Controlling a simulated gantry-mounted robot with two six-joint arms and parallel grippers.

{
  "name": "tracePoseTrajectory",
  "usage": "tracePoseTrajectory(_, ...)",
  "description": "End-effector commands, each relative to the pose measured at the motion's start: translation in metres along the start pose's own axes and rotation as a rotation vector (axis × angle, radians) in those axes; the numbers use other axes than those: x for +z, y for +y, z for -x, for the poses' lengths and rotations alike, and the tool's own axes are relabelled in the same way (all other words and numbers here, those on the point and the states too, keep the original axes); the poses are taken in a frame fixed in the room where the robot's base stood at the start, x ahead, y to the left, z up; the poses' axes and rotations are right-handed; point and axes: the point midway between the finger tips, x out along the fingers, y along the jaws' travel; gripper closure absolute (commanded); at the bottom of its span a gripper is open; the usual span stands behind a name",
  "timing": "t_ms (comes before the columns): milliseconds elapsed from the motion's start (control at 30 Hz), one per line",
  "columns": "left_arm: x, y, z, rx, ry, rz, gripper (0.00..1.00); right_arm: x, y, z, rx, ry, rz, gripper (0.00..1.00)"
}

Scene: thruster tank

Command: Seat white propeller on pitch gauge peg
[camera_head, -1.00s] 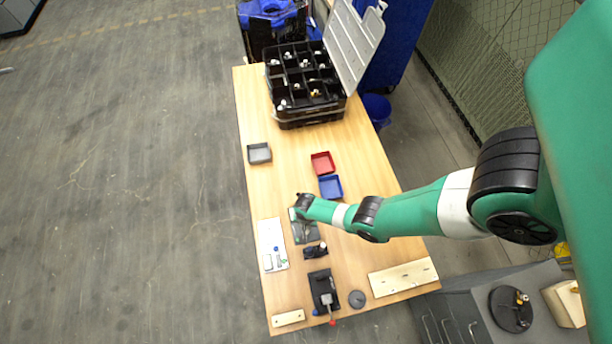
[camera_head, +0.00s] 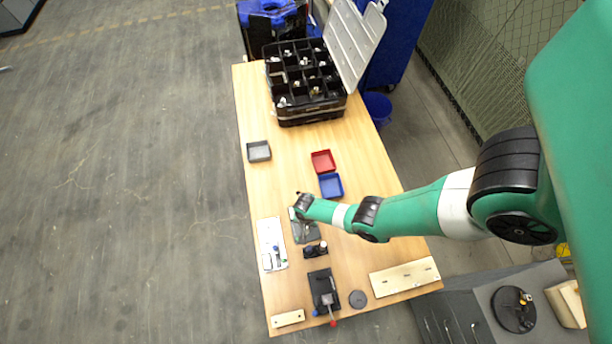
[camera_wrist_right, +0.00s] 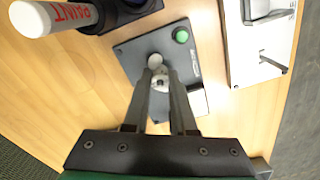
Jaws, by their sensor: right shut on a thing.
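My right gripper (camera_wrist_right: 160,76) is shut on the small white propeller (camera_wrist_right: 161,85), held between its fingertips in the right wrist view. Below it is a dark grey plate (camera_wrist_right: 131,57), apparently the pitch gauge, with a green knob (camera_wrist_right: 181,35). A pale round part (camera_wrist_right: 154,61) shows just beyond the fingertips; I cannot tell whether it is the peg top or part of the propeller. Contact between propeller and peg cannot be made out. In the head view the plate (camera_head: 309,236) lies partly under my right wrist, and the fingers are mostly hidden. My left gripper is not in view.
A white-capped paint marker (camera_wrist_right: 62,17) stands in a black holder beside the plate. A white board (camera_head: 266,236) lies on its other side. A black fixture (camera_head: 322,284), red tray (camera_head: 323,161), blue tray (camera_head: 331,186), grey tray (camera_head: 259,151) and open parts case (camera_head: 305,117) stand on the table.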

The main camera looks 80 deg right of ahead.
Motion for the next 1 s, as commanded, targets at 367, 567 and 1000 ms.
tracePoseTrajectory(367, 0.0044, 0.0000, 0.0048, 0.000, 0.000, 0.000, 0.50, 0.0000, 0.0001, -0.0065, 0.000, 0.000, 0.000, 1.00)
tracePoseTrajectory(567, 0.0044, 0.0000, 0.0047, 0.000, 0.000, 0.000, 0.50, 0.0000, 0.0001, -0.0065, 0.000, 0.000, 0.000, 0.57)
tracePoseTrajectory(1000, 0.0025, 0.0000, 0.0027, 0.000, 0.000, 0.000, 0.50, 0.0000, 0.0001, -0.0037, 0.000, 0.000, 0.000, 0.40)
